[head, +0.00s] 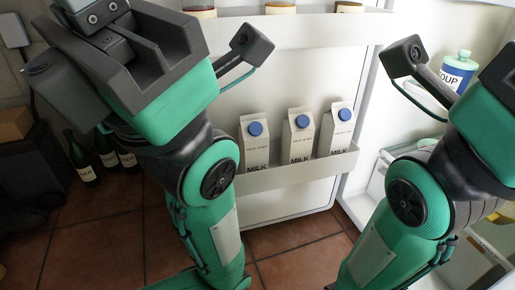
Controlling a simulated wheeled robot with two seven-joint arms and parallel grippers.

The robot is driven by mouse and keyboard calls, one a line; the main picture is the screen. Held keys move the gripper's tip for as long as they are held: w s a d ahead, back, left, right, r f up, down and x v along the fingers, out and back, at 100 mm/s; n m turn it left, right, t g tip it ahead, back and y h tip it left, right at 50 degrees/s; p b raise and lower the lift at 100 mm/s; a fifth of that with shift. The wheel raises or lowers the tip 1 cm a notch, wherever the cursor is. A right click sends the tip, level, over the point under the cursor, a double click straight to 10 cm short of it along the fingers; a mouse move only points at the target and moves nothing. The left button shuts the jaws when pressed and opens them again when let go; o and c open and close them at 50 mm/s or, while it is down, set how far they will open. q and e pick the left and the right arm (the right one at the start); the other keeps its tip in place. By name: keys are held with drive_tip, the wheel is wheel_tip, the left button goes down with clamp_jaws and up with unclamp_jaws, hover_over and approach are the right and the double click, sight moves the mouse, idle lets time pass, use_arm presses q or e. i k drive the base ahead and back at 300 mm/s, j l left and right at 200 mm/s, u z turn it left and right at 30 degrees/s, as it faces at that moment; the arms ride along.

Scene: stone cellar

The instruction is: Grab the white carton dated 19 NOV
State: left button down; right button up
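Three white milk cartons stand upright side by side in the lower door shelf: the left carton (256,146), the middle carton (298,138) and the right carton (336,131). Each has a blue cap and MILK in black; their small printed dates are too small to read. My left gripper (150,60) is high on the left, above and nearer than the cartons, its fingers spread wide and empty. My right gripper (405,57) is cut off by the right edge; its one visible finger is splayed outward, apart from the cartons.
The cartons stand behind the low lip of the door shelf (290,175). An upper door shelf (290,28) holds several jars. A soup bottle (458,72) stands inside the fridge at right. Dark bottles (107,150) stand on the tiled floor (110,225) at left.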

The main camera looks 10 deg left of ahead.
sight(253, 138)
drive_tip(key=l+u, duration=0.25)
drive_tip(key=l, duration=0.4)
drive_tip(key=i+l+u, duration=0.1)
drive_tip(key=l+u, duration=0.15)
drive_tip(key=l, duration=0.45)
drive_tip(key=u, duration=0.7)
